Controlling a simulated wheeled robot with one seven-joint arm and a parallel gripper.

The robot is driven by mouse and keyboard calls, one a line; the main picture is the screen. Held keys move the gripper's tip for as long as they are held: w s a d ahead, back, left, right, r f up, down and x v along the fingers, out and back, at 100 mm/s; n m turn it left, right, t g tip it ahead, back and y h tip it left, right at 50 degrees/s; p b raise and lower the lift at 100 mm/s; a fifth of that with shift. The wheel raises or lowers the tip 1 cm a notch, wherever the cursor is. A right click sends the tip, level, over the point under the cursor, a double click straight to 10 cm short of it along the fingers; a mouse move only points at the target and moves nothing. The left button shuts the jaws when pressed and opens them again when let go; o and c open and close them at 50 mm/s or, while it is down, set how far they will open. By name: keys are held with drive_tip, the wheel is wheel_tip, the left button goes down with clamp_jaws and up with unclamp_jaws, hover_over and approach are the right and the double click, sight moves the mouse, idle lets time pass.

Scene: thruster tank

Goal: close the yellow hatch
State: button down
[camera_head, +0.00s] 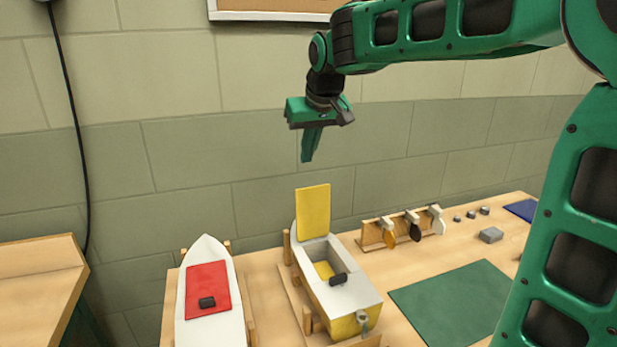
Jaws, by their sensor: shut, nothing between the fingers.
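The yellow hatch (313,212) stands raised, nearly upright, at the far end of the opening in a white and yellow model boat (349,298). The opening behind the near deck is uncovered and shows a yellow inside. A small black block (338,279) sits at the edge of this opening. My gripper (309,158) is shut and empty, pointing down in the air above the hatch. A gap shows between the fingertips and the hatch's top edge in the picture.
A white boat with a shut red hatch (207,280) stands to the left. A rack with several propellers (400,230), grey blocks (491,235) and a green mat (455,300) lie to the right. A wall is behind the table.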

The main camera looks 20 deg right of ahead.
sight(311, 210)
wheel_tip(311, 210, down, 9)
drive_tip(key=shift+w, duration=0.2)
idle(0.6)
drive_tip(key=shift+s, duration=0.1)
